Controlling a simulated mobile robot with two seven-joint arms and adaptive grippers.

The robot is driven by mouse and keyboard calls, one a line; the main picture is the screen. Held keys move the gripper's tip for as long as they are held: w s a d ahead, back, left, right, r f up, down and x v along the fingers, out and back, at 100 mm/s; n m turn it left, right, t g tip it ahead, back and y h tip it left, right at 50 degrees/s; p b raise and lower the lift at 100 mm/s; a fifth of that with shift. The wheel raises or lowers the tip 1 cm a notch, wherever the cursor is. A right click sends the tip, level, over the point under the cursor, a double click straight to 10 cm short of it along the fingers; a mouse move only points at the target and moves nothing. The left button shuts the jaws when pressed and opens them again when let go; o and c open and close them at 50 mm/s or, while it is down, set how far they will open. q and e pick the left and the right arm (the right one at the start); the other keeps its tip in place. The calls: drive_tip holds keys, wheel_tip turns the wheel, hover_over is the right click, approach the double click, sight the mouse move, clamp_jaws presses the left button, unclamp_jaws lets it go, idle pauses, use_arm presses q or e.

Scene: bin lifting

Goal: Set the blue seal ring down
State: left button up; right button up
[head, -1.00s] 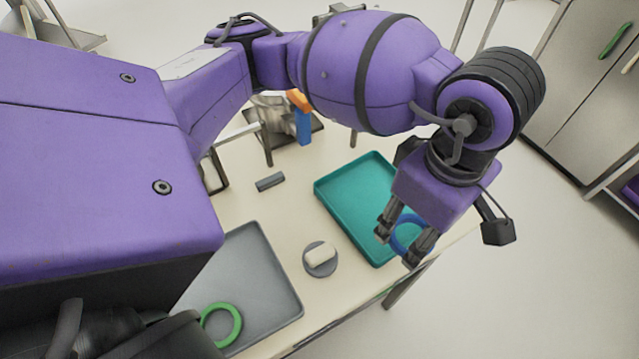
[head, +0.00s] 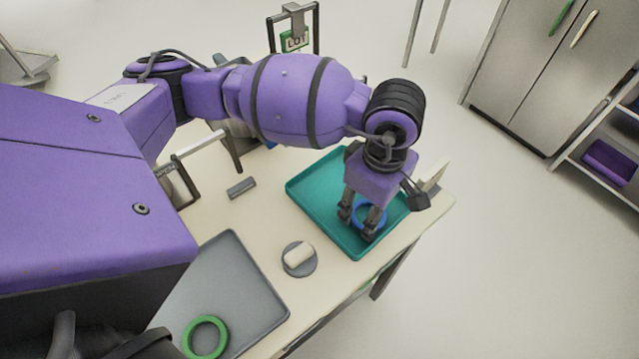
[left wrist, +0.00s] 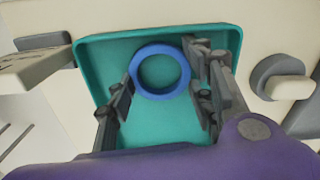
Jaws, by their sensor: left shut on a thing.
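The blue seal ring (head: 382,219) is held by my left gripper (head: 357,226), over the near right part of the teal tray (head: 315,195). In the left wrist view the ring (left wrist: 161,48) lies between the two fingers, with the tray floor (left wrist: 160,133) behind it. The gripper points down and is shut on the ring. I cannot tell whether the ring touches the tray floor. The tray holds nothing else that I can see. My right gripper is not in view.
A grey tray (head: 235,285) with a green ring (head: 205,320) lies at the near left. A round grey piece with a white block (head: 298,254) stands between the trays. A small grey bar (head: 241,187) lies farther back. The table's edge is close on the right.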

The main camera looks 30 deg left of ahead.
use_arm(q)
drive_tip(key=o, duration=0.9)
wheel_tip(320, 180, up, 12)
drive_tip(key=shift+r, duration=0.15)
